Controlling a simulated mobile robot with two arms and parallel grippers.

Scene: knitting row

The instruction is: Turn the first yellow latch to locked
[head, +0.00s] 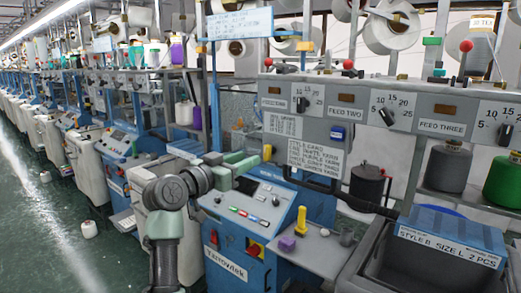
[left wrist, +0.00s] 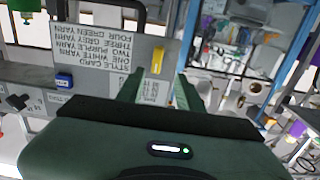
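A small yellow latch (head: 267,152) stands upright at the lower left edge of the grey panel beside the style card. In the left wrist view the yellow latch (left wrist: 158,61) shows as a short upright bar beyond the fingers. My left gripper (head: 258,158) reaches in from the left, close to the latch. In the left wrist view the green fingers of my left gripper (left wrist: 158,92) are apart, with a gap between them. Whether a finger touches the latch cannot be told. My right gripper does not show.
The style card (head: 316,155) is right of the latch. Below is a blue machine console (head: 240,212) with buttons. A grey shelf (head: 325,258) holds a yellow peg (head: 301,221) and a purple block (head: 287,244). A grey bin (head: 385,262) stands at right. The green floor is open at left.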

